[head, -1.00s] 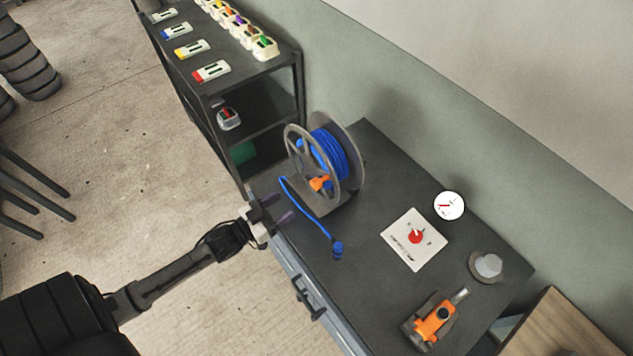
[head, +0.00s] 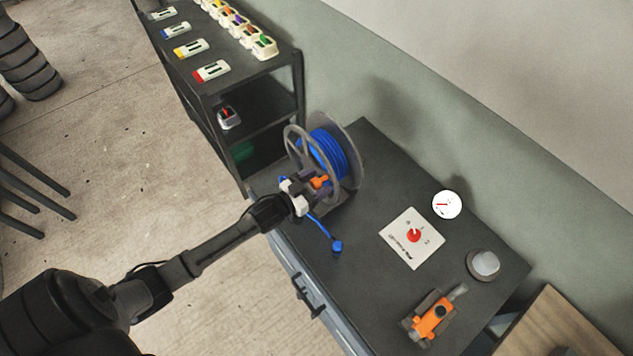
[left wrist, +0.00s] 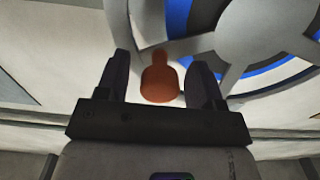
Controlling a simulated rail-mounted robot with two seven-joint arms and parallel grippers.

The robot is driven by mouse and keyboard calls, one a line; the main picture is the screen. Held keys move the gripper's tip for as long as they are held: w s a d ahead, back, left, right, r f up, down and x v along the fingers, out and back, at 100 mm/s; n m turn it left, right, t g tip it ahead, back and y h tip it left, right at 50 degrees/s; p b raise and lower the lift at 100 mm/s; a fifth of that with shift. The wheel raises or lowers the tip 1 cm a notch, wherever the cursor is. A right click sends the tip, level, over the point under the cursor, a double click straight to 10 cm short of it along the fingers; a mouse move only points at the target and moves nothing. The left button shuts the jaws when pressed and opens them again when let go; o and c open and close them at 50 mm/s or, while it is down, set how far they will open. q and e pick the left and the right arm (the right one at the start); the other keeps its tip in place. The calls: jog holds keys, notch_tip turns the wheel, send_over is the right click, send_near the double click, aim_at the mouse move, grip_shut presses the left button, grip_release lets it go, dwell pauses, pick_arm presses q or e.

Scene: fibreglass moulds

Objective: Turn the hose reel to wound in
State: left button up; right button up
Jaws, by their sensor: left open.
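The hose reel (head: 344,140) stands on the dark bench, with blue hose (head: 326,152) wound on it and grey side discs. A blue hose end (head: 336,246) lies on the bench top in front of the reel. The reel's orange crank knob (head: 320,182) sits low on the near disc. My left gripper (head: 311,184) is open at the knob. In the left wrist view the orange knob (left wrist: 160,80) stands between the two open fingers (left wrist: 160,85), with gaps on both sides. My right gripper is not in view.
On the bench (head: 365,225) are a white panel with a red dial (head: 413,237), a round gauge (head: 447,205), a grey knob (head: 484,264) and an orange tool (head: 433,317). A dark shelf (head: 240,75) with labelled blocks stands behind left.

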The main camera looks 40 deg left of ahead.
pick_arm(q)
jog(key=shift+c, duration=0.2)
grip_shut()
dwell(0.4)
